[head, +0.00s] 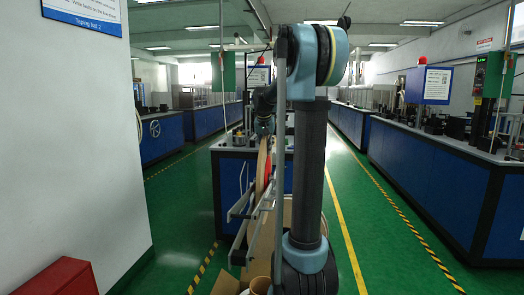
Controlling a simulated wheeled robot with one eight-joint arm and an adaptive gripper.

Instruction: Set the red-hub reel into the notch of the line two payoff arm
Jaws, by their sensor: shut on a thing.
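The red-hub reel (261,172) is seen nearly edge-on in the head view, upright, with a tan rim and some red hub showing at its right side. My gripper (264,133) is above it, shut on the reel's top edge; the fingers are small and partly hidden. Grey metal payoff arms (240,208) stick out to the left from the front of the blue bench, close to the reel's lower part. I cannot tell which is line two's, and no notch can be made out. Whether the reel touches an arm is unclear. My own arm hides the reel's right side.
The blue bench (229,185) stands behind the reel. A cardboard box (225,284) and a pale roll (260,286) are on the floor below. A white wall (75,140) and red box (58,277) stand at left. Green aisles run clear either side, with benches beyond.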

